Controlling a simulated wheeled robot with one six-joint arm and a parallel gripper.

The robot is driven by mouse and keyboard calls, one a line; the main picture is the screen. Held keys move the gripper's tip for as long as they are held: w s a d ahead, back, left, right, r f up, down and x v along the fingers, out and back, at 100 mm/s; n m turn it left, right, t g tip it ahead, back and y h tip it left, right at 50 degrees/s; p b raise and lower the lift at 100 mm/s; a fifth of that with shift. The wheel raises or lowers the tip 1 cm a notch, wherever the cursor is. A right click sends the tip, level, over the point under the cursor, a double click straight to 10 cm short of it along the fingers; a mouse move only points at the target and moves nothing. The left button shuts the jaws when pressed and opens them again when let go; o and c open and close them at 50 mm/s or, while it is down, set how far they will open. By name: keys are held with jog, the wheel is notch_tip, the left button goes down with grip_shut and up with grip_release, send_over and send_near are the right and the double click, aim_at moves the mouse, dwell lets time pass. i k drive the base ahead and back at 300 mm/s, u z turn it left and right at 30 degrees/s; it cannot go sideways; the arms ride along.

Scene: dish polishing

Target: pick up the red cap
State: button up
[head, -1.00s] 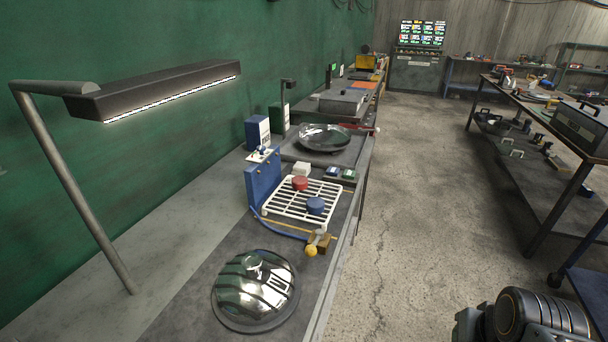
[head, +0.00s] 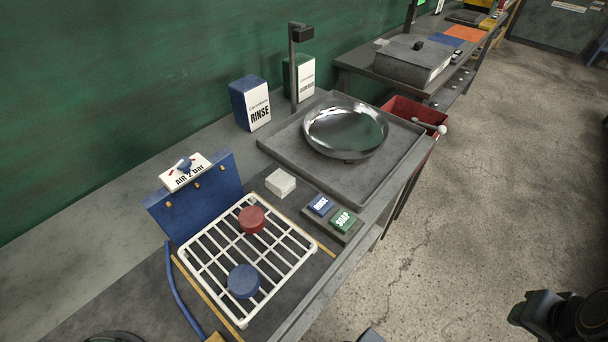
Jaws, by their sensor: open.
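The red cap (head: 252,219) sits on the white wire rack (head: 291,266), towards its back edge. A blue cap (head: 243,281) sits on the same rack, nearer the front and slightly left of the red one. Both caps are upright and apart from each other. I cannot make out my gripper's jaws; only dark parts of my arm (head: 562,316) show at the bottom right, well away from the rack.
A blue air panel (head: 210,205) stands upright behind the rack. A white block (head: 281,183) and the rinse (head: 320,205) and soap (head: 343,220) buttons lie beyond it. A grey tray (head: 389,178) holds a shiny metal dish (head: 345,131). Open floor lies to the right.

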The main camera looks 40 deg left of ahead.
aim_at(252, 218)
jog(key=i, duration=0.95)
jog(key=u, duration=4.35)
